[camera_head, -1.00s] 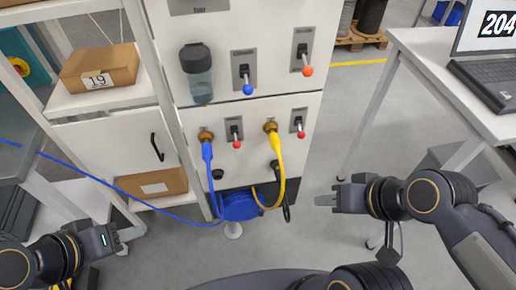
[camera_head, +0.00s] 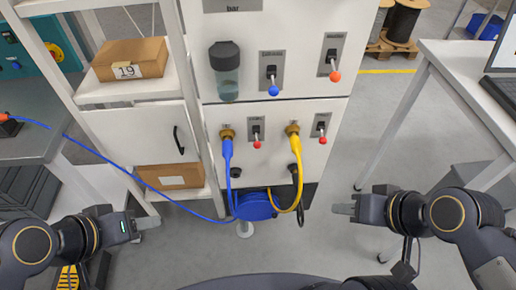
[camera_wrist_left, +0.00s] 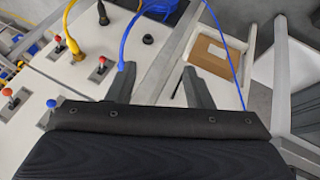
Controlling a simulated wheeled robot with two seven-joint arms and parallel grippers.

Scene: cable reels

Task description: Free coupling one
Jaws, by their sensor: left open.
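A blue coupling (camera_head: 227,146) with a blue hose and a yellow coupling (camera_head: 293,143) with a yellow hose hang from brass sockets on the white panel (camera_head: 270,190). I cannot tell which is coupling one. Both show in the left wrist view, the blue hose (camera_wrist_left: 130,38) near my left fingers and the yellow coupling (camera_wrist_left: 74,47) further left. My left gripper (camera_head: 148,222) is open and empty, low and left of the blue coupling; its fingers show spread in the left wrist view (camera_wrist_left: 158,86). My right gripper (camera_head: 343,209) is right of the panel, touching nothing; its jaw gap is unclear.
Red-knobbed levers (camera_head: 257,143) and (camera_head: 322,139) stand beside the couplings. A blue reel (camera_head: 255,206) hangs below. A blue line (camera_head: 120,168) runs left to a bench. A shelf with boxes (camera_head: 130,60) is left; a white table (camera_head: 455,60) is right.

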